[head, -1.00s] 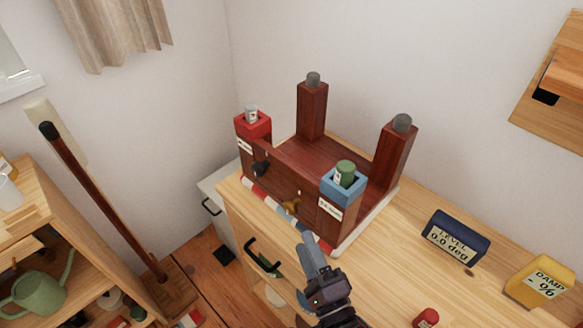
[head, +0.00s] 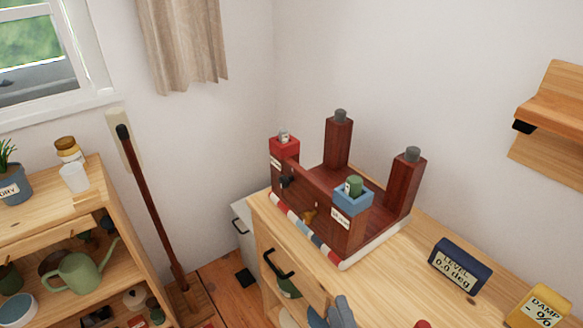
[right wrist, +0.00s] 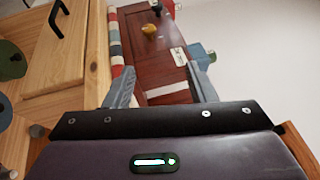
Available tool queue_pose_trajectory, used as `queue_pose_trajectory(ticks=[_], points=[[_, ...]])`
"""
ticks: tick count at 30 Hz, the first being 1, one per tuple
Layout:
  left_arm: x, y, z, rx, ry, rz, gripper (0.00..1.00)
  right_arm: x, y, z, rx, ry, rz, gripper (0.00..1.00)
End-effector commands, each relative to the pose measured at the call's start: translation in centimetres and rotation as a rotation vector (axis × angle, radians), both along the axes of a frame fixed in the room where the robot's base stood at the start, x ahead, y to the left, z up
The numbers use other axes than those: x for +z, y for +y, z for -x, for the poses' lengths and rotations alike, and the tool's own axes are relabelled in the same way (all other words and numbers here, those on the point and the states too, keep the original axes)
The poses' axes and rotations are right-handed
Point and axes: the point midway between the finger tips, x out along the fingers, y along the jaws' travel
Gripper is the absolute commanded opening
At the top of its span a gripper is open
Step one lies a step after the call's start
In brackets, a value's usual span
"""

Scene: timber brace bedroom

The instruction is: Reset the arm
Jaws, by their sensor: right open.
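My right gripper (head: 332,314) shows at the bottom edge of the head view, beside the front of the wooden cabinet top. In the right wrist view my right gripper (right wrist: 163,86) has its two grey fingers spread, with nothing held between them. Beyond the fingers, apart from them, is a dark red wooden brace structure (right wrist: 150,50). The same structure (head: 322,205) stands on the cabinet top in the head view. My left gripper is in neither view.
A red box (head: 284,146) and a blue box (head: 352,199) sit on the structure. A level meter (head: 460,266) and a yellow damp meter (head: 540,308) stand right on the cabinet top (head: 405,265). A shelf unit (head: 60,210) stands left; a wall shelf (head: 560,110) hangs right.

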Motion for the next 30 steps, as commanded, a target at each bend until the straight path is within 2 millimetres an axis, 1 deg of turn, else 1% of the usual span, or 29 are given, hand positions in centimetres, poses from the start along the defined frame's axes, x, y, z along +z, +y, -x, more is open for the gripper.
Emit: queue_pose_trajectory(ticks=[2,3,8,11,14,15,17,18,20,23,24,26,27,29,30], points=[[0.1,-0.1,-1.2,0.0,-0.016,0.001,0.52,0.0,0.0,0.0,0.0,0.001,0.001,0.51],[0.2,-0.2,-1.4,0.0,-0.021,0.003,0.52,-0.9,0.1,-0.1,0.0,0.014,0.024,0.51],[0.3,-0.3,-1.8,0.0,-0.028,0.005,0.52,-3.5,0.2,-0.2,-0.001,0.057,0.104,0.51],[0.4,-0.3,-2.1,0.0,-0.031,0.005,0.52,-5.5,0.2,-0.2,0.001,0.089,0.165,0.51],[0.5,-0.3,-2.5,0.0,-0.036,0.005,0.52,-8.0,0.2,-0.2,0.005,0.128,0.238,0.51],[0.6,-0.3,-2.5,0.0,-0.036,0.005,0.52,-9.2,0.2,-0.1,0.009,0.147,0.274,0.51],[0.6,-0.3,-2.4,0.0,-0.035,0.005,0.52,-11.1,0.1,0.0,0.014,0.177,0.333,0.51],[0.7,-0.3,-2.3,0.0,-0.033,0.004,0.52,-12.6,0.0,0.1,0.02,0.199,0.376,0.51],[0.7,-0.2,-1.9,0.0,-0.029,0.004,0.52,-14.8,-0.2,0.4,0.03,0.234,0.444,0.51],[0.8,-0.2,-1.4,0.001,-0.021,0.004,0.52,-19.3,-0.8,1.1,0.056,0.307,0.582,0.51],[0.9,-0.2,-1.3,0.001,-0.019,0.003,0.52,-21.5,-1.2,1.6,0.072,0.341,0.651,0.51],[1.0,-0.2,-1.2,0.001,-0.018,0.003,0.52,-25.2,-2.0,2.6,0.106,0.403,0.766,0.51],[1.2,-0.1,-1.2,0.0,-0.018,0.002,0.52,-27.9,-2.6,3.5,0.139,0.448,0.853,0.51],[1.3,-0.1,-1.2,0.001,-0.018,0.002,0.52,-32.0,-3.8,5.3,0.199,0.518,0.988,0.51],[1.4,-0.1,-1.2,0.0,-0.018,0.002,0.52,-34.6,-4.7,6.6,0.246,0.564,1.076,0.51]])
